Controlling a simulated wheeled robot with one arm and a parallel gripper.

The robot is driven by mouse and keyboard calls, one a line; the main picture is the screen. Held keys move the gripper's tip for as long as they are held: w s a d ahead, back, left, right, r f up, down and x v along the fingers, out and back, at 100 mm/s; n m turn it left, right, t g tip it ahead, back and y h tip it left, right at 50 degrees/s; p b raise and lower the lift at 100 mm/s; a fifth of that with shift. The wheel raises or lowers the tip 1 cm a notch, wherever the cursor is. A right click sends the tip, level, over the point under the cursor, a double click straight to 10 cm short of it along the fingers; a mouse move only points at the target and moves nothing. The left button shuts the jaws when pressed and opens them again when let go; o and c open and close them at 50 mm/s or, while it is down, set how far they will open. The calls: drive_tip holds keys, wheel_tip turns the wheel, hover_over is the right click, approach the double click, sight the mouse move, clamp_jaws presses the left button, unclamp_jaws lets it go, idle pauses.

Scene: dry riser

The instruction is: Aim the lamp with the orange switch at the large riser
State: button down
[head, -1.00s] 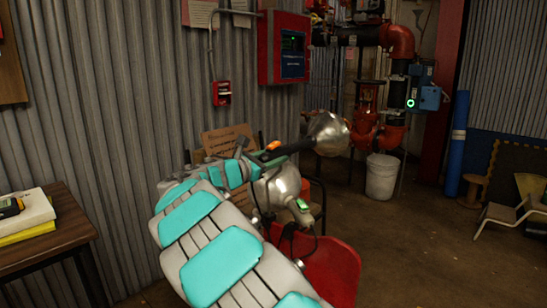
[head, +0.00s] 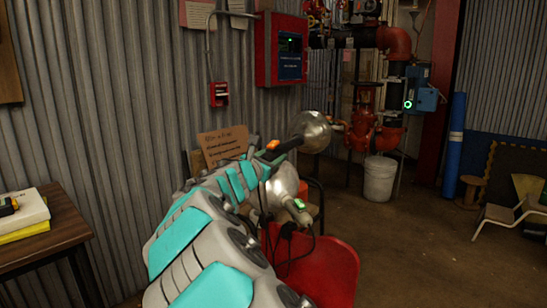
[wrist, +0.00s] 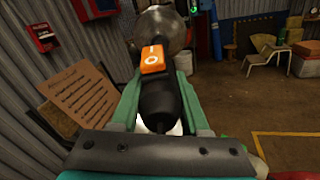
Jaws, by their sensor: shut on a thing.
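The lamp with the orange switch (head: 272,146) has a black handle and a silver dome head (head: 311,131). In the wrist view its orange switch (wrist: 152,59) faces me and its dome (wrist: 163,30) is at the top. My gripper (wrist: 160,105) is shut on the black handle, with green fingers on both sides. The dome points away from me, toward the back right; its mouth is hidden. The large riser (head: 397,88), a thick red pipe with black sections, stands at the back right, beyond and right of the dome. A second silver lamp (head: 283,186) with a green switch (head: 299,205) is below my gripper.
A red chair (head: 325,270) stands below the lamps. A cardboard sign (head: 222,146) is behind my arm. A wooden table (head: 50,245) is at left, a white bucket (head: 379,180) below the riser. Floor at right is open.

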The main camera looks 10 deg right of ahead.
drive_tip(key=shift+f, duration=0.1)
drive_tip(key=shift+c, duration=2)
unclamp_jaws()
drive_tip(key=shift+s, duration=0.1)
drive_tip(key=v, duration=0.7)
drive_tip(key=shift+s+a, duration=0.25)
